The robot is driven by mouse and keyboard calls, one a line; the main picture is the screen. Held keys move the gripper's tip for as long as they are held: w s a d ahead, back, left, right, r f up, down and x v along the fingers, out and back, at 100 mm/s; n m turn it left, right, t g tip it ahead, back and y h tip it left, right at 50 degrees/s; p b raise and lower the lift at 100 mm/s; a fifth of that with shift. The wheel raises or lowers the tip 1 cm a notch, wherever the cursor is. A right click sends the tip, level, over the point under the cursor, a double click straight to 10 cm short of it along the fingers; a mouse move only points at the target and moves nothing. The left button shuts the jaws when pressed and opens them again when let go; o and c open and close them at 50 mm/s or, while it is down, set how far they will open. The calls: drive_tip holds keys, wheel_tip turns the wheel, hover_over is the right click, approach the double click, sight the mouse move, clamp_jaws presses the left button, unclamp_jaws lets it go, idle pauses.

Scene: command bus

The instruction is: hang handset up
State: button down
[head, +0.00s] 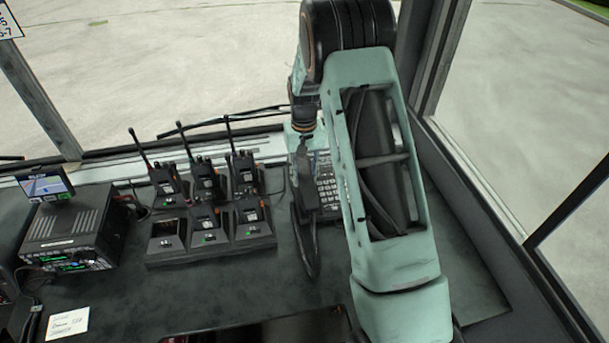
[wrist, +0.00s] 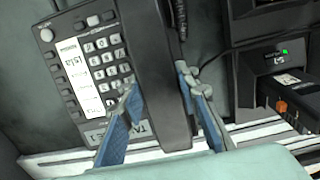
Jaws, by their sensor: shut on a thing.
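The desk phone's keypad base (head: 328,188) stands on the dark counter, partly hidden behind my arm. In the wrist view the base (wrist: 96,62) shows its keys and a white label strip. The dark handset (wrist: 163,105) lies lengthwise beside the keypad, over the side of the base where a cradle would be hidden. My gripper (wrist: 157,84) has its blue-padded fingers on both sides of the handset and is shut on it. In the head view the handset (head: 306,180) is upright in the picture, left of the keys. I cannot tell whether it touches the base.
A charger rack (head: 210,250) with several radios (head: 205,178) stands left of the phone. The phone cord (head: 308,255) loops toward the front. A radio console (head: 75,235) is at far left. The window sill runs behind. Bare counter lies in front of the rack.

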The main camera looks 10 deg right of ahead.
drive_tip(key=c, duration=1.4)
unclamp_jaws()
